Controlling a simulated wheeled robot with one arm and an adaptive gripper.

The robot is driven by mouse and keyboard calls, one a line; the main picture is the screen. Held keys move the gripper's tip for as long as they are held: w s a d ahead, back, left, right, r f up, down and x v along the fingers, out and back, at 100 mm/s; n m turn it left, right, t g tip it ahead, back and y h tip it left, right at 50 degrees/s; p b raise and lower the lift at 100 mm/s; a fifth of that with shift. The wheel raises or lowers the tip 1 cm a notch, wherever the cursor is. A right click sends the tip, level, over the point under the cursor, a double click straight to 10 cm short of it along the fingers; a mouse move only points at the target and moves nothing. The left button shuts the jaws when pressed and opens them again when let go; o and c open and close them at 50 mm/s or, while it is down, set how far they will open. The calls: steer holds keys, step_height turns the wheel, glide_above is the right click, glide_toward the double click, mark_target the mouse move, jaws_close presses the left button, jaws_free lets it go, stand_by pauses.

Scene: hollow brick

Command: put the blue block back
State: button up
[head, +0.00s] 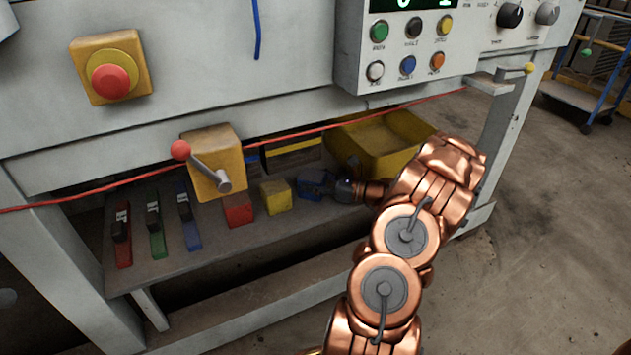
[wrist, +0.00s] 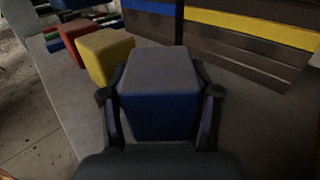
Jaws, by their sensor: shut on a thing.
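The blue block (wrist: 159,103) is between the two fingers of my gripper (wrist: 160,110) in the wrist view, and the fingers are shut on its sides. In the head view the blue block (head: 312,186) shows at the right end of a row on the low shelf, partly hidden by my gripper (head: 338,188). The yellow block (head: 276,195) stands just left of it, and the red block (head: 238,209) is left of that. Both also show in the wrist view, yellow (wrist: 106,54) and red (wrist: 76,35). I cannot tell whether the blue block touches the shelf.
A yellow bin (head: 415,124) stands on the shelf behind my arm. Dark crates with blue and yellow stripes (wrist: 240,35) stand beyond the block. A yellow box with a red-knobbed crank (head: 215,160) and a red cable (head: 85,187) hang above the shelf (head: 225,244).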

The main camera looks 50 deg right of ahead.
mark_target(324, 182)
steer(key=shift+f, duration=0.1)
steer(key=o, duration=1.4)
steer(key=shift+o, duration=0.2)
steer(key=p+v, duration=0.2)
steer(key=v, duration=0.4)
steer(key=shift+p+v, duration=0.35)
steer(key=shift+v, duration=0.45)
steer(key=shift+w, duration=0.1)
